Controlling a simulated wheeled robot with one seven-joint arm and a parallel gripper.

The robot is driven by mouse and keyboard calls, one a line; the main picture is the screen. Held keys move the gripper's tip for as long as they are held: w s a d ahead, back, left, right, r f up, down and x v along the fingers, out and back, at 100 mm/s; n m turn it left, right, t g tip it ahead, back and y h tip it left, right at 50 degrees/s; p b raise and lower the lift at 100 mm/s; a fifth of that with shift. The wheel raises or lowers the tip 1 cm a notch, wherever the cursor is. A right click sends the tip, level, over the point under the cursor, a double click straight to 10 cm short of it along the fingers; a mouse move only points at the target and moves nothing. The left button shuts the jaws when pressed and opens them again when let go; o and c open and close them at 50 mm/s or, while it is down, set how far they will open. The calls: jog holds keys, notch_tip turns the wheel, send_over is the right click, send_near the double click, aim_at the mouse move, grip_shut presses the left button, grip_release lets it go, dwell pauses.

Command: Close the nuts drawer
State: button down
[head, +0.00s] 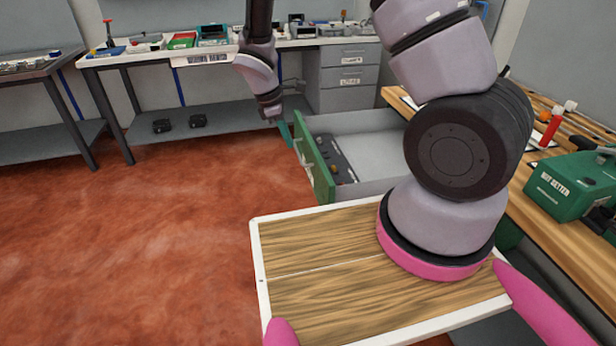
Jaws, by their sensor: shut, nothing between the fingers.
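An open drawer with a green front (319,170) and grey walls juts out to the left from under the wooden bench on the right. I take it for the nuts drawer, but no name on it can be read. Light handles show on its green front, and small dark items lie inside. My gripper (285,132) is at the far end of the green front, just to its left, with teal fingertips pointing down. It looks shut and holds nothing. I cannot tell whether it touches the drawer front.
The wooden bench (555,205) on the right bears a green nut setter (575,187) and a red bottle (551,127). A grey drawer cabinet (349,79) stands under the back bench. The red floor left of the drawer is clear. My wood-topped base is in front.

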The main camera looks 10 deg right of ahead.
jog(key=d+f+n, duration=0.1)
jog(key=d+f, duration=0.1)
jog(key=f, duration=0.3)
jog(key=d+f, duration=0.2)
jog(key=f, duration=0.3)
jog(key=d+f+n+h, duration=0.1)
jog(key=d+f, duration=0.1)
jog(key=f, duration=0.3)
jog(key=shift+s+d+f+n, duration=0.2)
jog(key=shift+d+f+n, duration=0.05)
jog(key=shift+f+n, duration=0.05)
